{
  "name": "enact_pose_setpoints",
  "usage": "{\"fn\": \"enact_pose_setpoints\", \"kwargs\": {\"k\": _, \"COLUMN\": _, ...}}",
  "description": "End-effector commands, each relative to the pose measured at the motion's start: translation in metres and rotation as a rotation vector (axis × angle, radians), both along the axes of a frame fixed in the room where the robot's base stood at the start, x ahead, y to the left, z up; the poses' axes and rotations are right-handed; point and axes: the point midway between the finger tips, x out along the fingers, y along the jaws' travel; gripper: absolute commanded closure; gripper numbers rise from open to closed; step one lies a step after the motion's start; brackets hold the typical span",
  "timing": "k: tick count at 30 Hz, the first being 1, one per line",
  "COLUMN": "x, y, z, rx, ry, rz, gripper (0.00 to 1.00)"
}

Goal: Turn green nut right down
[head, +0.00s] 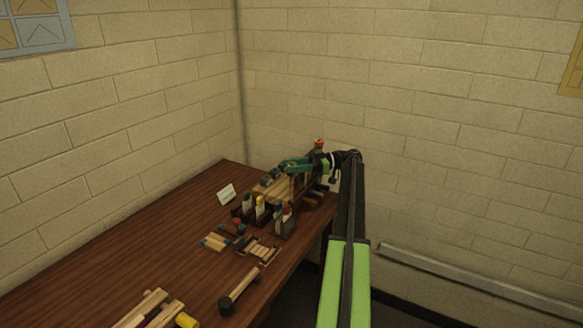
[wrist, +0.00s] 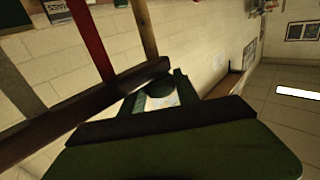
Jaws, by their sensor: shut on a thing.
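My gripper (head: 291,166) reaches in from the right over the far end of the table, at a wooden frame (head: 272,188). In the wrist view my gripper (wrist: 161,90) has its two fingers on either side of a dark green round nut (wrist: 158,87), shut on it. The nut is at the end of a dark bar (wrist: 80,112) of the frame. The nut's lower side is hidden by the fingers, and in the head view I cannot make it out. An orange nut (head: 319,143) stands upright at the frame's far right end.
Bottles in dark holders (head: 285,222) stand in front of the frame. A small white card (head: 226,194), combs (head: 262,250), a mallet (head: 239,290) and wooden pieces (head: 145,309) lie on the brown table (head: 110,270). Brick walls (head: 430,110) close off the back.

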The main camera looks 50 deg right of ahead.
Motion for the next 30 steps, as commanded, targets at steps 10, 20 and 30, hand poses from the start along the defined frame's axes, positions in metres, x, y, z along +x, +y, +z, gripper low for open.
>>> {"fn": "enact_pose_setpoints", "kwargs": {"k": 10, "x": 0.002, "y": 0.002, "z": 0.001, "rx": 0.001, "ry": -0.002, "rz": 0.001, "gripper": 0.61}}
{"fn": "enact_pose_setpoints", "kwargs": {"k": 20, "x": 0.001, "y": 0.001, "z": 0.0, "rx": 0.0, "ry": -0.001, "rz": 0.0, "gripper": 0.41}}
{"fn": "enact_pose_setpoints", "kwargs": {"k": 30, "x": 0.001, "y": 0.001, "z": 0.021, "rx": 0.001, "ry": -0.001, "rz": -0.001, "gripper": 0.41}}
